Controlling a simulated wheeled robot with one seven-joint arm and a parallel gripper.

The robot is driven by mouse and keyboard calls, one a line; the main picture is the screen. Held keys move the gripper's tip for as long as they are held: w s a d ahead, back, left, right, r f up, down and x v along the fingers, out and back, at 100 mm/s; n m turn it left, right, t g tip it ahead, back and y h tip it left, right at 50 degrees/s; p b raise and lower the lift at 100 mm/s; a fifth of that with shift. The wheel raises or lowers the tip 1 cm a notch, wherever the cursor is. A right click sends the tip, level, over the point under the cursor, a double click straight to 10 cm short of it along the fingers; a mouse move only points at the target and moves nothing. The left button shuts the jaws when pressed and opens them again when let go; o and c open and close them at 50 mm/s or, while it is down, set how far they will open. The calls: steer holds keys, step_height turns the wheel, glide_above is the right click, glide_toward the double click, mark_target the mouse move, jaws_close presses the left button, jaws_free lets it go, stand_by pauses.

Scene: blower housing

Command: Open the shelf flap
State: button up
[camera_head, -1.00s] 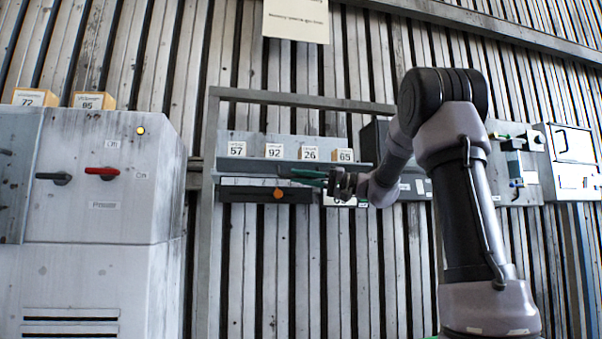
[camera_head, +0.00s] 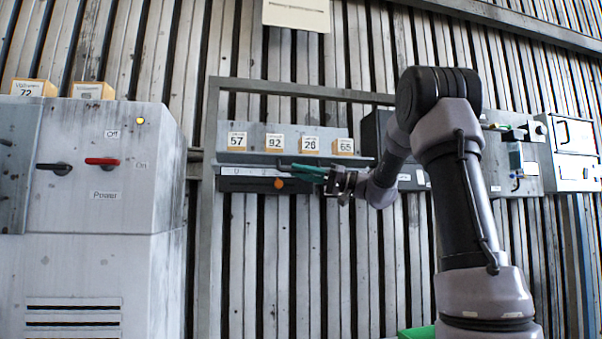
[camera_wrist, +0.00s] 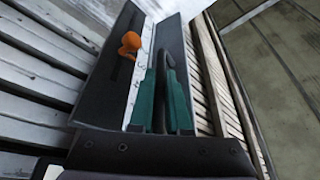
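The shelf flap (camera_head: 245,184) is a dark, wide panel under the grey shelf, with an orange knob (camera_head: 279,183) on it. A white strip with small dark marks (camera_head: 252,171) shows along its upper edge. In the wrist view the flap (camera_wrist: 97,98), knob (camera_wrist: 130,44) and white strip (camera_wrist: 139,75) run up the picture at a slant. My gripper (camera_head: 296,172), with green fingers, is at the flap's right part, right of the knob. In the wrist view my gripper (camera_wrist: 161,75) has a dark curved piece between its fingers; whether they grip it is unclear.
Numbered boxes, one marked 57 (camera_head: 237,141), stand on the shelf above the flap. A grey cabinet (camera_head: 100,220) with a red lever (camera_head: 102,161) stands at left. A panel with devices (camera_head: 515,165) is at right. The space below the flap looks clear.

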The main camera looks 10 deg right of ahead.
steer(key=o, duration=0.4)
steer(key=shift+c, duration=0.2)
steer(key=shift+d, duration=0.1)
steer(key=v, duration=1)
steer(key=shift+d+f, duration=0.25)
steer(key=shift+d, duration=0.1)
steer(key=shift+s, duration=0.15)
